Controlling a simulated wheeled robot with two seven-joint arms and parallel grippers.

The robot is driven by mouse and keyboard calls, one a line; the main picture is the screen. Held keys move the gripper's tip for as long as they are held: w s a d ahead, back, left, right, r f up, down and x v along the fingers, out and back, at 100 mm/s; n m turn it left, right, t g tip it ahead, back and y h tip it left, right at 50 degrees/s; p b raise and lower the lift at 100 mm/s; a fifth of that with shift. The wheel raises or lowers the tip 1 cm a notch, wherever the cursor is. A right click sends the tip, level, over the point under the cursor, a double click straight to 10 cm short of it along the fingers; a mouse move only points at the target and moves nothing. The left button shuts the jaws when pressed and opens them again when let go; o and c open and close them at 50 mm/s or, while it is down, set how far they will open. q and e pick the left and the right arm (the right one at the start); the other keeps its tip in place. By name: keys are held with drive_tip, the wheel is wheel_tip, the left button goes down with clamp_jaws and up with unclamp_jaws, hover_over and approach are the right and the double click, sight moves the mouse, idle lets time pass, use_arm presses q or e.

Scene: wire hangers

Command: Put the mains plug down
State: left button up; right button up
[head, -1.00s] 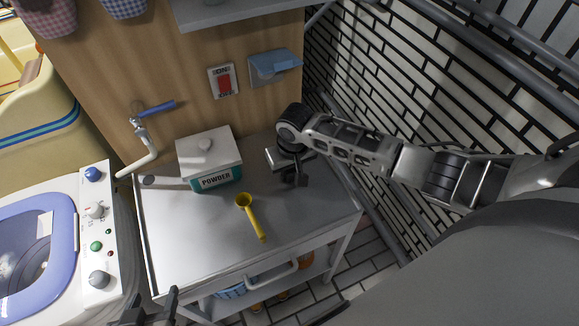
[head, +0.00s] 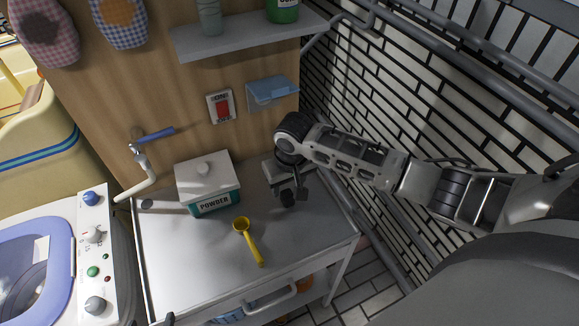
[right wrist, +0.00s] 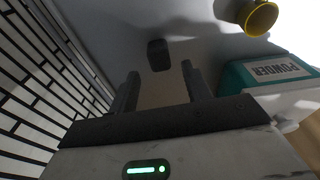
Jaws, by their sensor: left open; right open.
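The mains plug (head: 288,199) is a small black block on the grey counter top, right of the yellow scoop. In the right wrist view the plug (right wrist: 158,55) lies just beyond the gap between the fingertips, and neither finger seems to touch it. My right gripper (head: 297,187) is open above the counter, close to the plug; its two spread fingers also show in the right wrist view (right wrist: 160,72). Only a dark tip of my left gripper (head: 170,318) shows at the bottom edge of the head view.
A powder box (head: 208,184) and a yellow scoop (head: 249,240) are on the counter (head: 190,265). A red switch (head: 221,106) and a blue-covered socket (head: 272,92) are on the wood panel. A washing machine (head: 95,235) stands left. The front counter is clear.

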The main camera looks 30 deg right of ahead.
sight(289, 199)
wheel_tip(289, 199, up, 8)
drive_tip(key=s, duration=0.1)
drive_tip(key=s+a+f+t+y, duration=0.1)
drive_tip(key=a+f, duration=0.1)
drive_tip(key=s+a+f+n+t+y, duration=0.1)
drive_tip(key=s+a+f, duration=0.1)
drive_tip(key=a+f, duration=0.1)
drive_tip(key=s+a+f+n+t+y, duration=0.1)
drive_tip(key=s+a+f, duration=0.1)
drive_tip(key=a+f, duration=0.1)
drive_tip(key=shift+s+a+y+p, duration=0.1)
drive_tip(key=shift+a+y+p, duration=0.15)
drive_tip(key=shift+y+p, duration=0.1)
drive_tip(key=s+t, duration=0.1)
drive_tip(key=s+f+t, duration=0.1)
drive_tip(key=s, duration=0.1)
drive_tip(key=s+a+t, duration=0.1)
drive_tip(key=shift+s+f+y, duration=0.2)
drive_tip(key=shift+f+y, duration=0.05)
drive_tip(key=shift+f, duration=0.05)
drive_tip(key=s, duration=0.1)
drive_tip(key=s+d+t, duration=0.1)
drive_tip(key=s, duration=0.1)
drive_tip(key=s+d+n+t+h, duration=0.1)
drive_tip(key=shift+s, duration=0.35)
drive_tip(key=shift+s+d+r+t, duration=0.2)
drive_tip(key=shift+s+d+t, duration=0.05)
drive_tip(key=shift+s+t, duration=0.1)
drive_tip(key=shift+a, duration=0.1)
